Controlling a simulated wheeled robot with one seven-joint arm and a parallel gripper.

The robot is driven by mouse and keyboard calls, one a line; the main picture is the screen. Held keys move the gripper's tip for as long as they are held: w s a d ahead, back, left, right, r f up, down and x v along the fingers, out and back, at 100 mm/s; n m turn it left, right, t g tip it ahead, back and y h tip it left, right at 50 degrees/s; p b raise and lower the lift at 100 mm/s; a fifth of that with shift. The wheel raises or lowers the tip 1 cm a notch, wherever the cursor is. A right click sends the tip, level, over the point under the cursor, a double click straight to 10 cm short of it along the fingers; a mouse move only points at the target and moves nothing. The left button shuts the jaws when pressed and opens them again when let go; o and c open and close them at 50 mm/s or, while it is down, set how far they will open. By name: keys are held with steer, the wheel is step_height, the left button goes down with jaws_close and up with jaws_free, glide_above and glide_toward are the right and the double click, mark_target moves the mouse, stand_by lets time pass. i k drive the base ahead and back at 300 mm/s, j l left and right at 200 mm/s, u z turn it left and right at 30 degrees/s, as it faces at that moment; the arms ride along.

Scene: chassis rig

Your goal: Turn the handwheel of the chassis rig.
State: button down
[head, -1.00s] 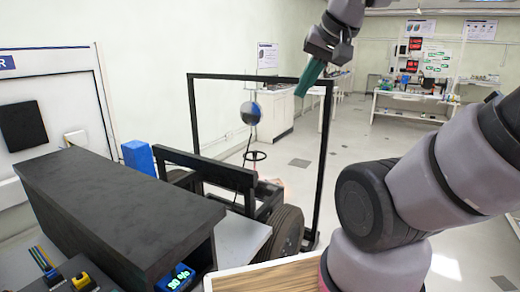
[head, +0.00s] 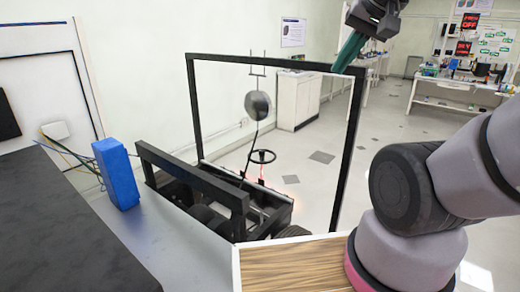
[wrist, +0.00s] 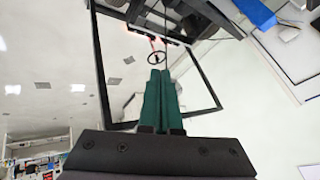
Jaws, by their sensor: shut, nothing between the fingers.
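The handwheel (head: 262,156) is a small dark ring low inside the black frame of the chassis rig (head: 190,185). In the wrist view the handwheel (wrist: 157,57) shows just beyond the fingertips, apart from them as far as I can tell. My gripper (head: 338,68) has green fingers, shut and empty. In the head view it is high at the top right of the black frame, well above the handwheel. In the wrist view the fingers (wrist: 160,75) lie side by side.
A tall black frame (head: 188,95) stands around the wheel area. A round dark disc (head: 258,105) hangs inside it. A blue block (head: 117,174) and a dark box (head: 70,225) are at left. A wood-topped board (head: 292,264) is in front. Open floor lies to the right.

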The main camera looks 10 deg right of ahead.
mark_target(262, 152)
steer(key=i+l+u, duration=0.1)
steer(key=l+u, duration=0.15)
steer(key=u, duration=0.2)
steer(key=l+u, duration=0.25)
steer(key=u, duration=0.15)
steer(key=l+u, duration=0.3)
steer(key=l, duration=0.6)
steer(key=l+u, duration=0.25)
steer(key=l, duration=1.2)
steer(key=k+l, duration=0.15)
steer(key=l, duration=0.9)
steer(key=k+l+u, duration=0.1)
steer(key=l, duration=0.45)
steer(key=k+l, duration=0.1)
steer(key=l, duration=0.45)
steer(key=i+j, duration=0.35)
